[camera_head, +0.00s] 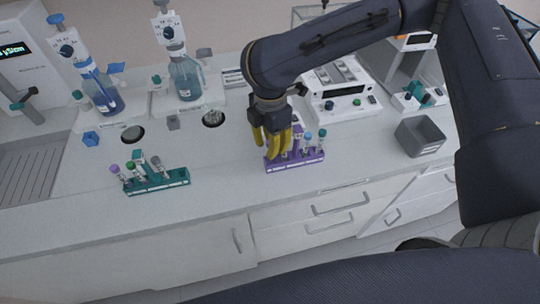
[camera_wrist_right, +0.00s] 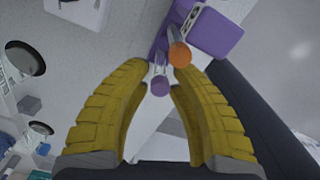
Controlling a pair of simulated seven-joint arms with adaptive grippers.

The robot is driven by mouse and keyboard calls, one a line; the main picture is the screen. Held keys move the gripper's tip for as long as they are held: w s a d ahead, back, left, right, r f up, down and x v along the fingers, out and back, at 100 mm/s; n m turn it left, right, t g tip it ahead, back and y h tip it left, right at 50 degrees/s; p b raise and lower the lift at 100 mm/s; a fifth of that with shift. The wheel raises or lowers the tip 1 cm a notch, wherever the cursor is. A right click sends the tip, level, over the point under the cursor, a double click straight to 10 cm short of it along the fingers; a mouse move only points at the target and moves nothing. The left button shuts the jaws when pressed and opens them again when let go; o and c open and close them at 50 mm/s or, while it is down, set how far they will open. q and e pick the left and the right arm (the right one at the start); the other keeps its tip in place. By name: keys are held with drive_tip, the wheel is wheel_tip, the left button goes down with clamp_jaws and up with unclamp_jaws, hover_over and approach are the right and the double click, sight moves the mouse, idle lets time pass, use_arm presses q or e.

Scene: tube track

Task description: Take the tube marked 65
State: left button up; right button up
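A purple rack (camera_head: 297,161) stands on the bench and holds several tubes, among them a blue-capped (camera_head: 308,136) and a teal-capped one (camera_head: 322,133). My right gripper (camera_head: 277,155) reaches down over the rack's left part with its yellow fingers. In the right wrist view, the fingers (camera_wrist_right: 162,72) are apart on either side of a purple-capped tube (camera_wrist_right: 160,87); no firm contact shows. An orange-capped tube (camera_wrist_right: 180,54) is just past the fingertips. The fingers hide part of the rack in the head view. No number 65 is legible. My left gripper is out of view.
A teal rack (camera_head: 158,182) with several tubes stands to the left. A grey bin (camera_head: 420,136) and a white device (camera_head: 345,92) stand right of and behind the purple rack. Dispensers with blue liquid (camera_head: 187,80) stand at the back. Bench between the racks is clear.

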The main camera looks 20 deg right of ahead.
clamp_jaws()
idle(0.3)
wheel_tip(320, 180, up, 20)
idle(0.8)
